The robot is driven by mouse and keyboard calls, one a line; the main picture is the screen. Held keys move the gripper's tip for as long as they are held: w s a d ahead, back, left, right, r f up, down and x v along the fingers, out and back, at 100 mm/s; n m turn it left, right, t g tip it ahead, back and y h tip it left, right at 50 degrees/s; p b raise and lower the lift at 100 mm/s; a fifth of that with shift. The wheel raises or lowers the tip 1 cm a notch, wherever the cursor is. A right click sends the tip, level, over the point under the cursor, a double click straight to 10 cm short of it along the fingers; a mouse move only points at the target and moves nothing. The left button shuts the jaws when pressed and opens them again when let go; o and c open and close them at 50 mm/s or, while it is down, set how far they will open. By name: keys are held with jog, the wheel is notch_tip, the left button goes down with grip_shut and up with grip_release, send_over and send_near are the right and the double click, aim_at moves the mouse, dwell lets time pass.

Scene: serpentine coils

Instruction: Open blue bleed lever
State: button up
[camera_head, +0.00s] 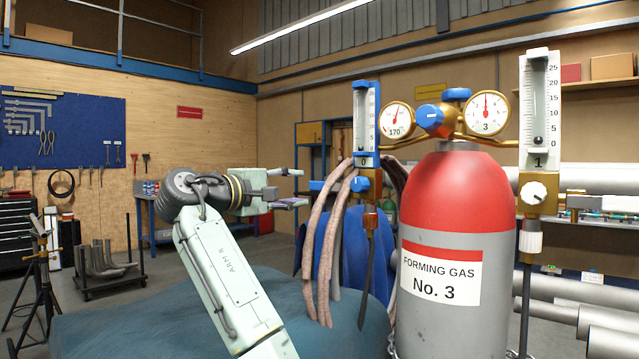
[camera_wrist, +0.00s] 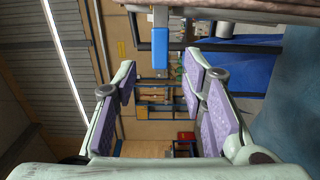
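The blue bleed lever (camera_head: 322,185) sticks out to the left, low on the blue-framed flow tube (camera_head: 366,120), left of the red and grey gas cylinder. In the wrist view, a blue bar on a grey stem, which looks like the lever (camera_wrist: 160,46), shows above the gap between the fingertips. My gripper (camera_head: 293,188) is left of the lever, pointing right towards it, with a small gap between them. In the wrist view my gripper (camera_wrist: 160,82) is open, with its purple pads well apart and nothing between them.
Pinkish hoses (camera_head: 321,240) hang just beside and below the lever. The cylinder (camera_head: 455,190) labelled Forming Gas No. 3 carries two gauges and a blue regulator knob (camera_head: 430,118). A second flow tube (camera_head: 539,110) with a white knob stands right. Teal cloth (camera_head: 140,320) lies below my arm.

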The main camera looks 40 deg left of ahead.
aim_at(316, 187)
jog(key=w+p, duration=0.1)
jog(key=w, duration=0.1)
jog(key=w+p, duration=0.1)
jog(key=w, duration=0.5)
jog(key=shift+w+d+p, duration=0.15)
jog(key=shift+d+p, duration=0.2)
jog(key=shift+p, duration=0.05)
grip_shut()
dwell(0.3)
